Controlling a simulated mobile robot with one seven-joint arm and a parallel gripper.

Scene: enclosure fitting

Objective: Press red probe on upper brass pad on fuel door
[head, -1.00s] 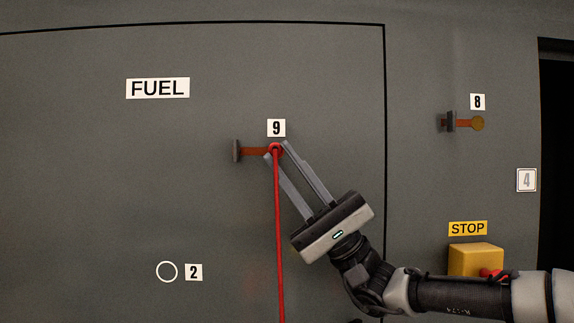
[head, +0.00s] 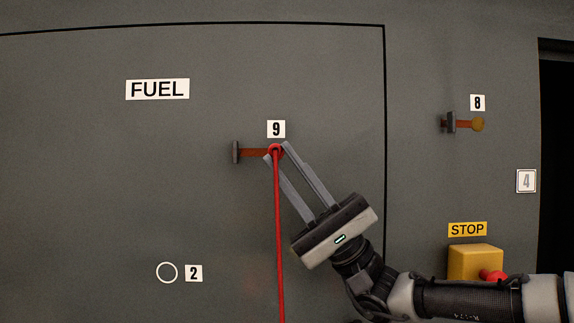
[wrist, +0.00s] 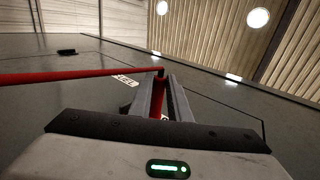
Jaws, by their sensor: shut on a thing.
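The fuel door (head: 90,200) is a large grey panel with a FUEL label (head: 157,89). My gripper (head: 277,151) is shut on the red probe (head: 274,149), just below the number 9 label (head: 276,129). The probe's red cable hangs straight down from the fingertips. A copper-brown strip (head: 253,152) with a dark block at its left end lies directly left of the probe. The fingertips and probe hide the strip's right end, so I cannot tell whether the probe touches a pad. In the wrist view the red probe (wrist: 159,100) sits between the fingers.
To the right, a similar strip with a round brass end (head: 477,124) sits under label 8. A yellow STOP box (head: 475,260) with a red button stands at lower right, close to my forearm. A white ring (head: 166,272) marked 2 is at lower left.

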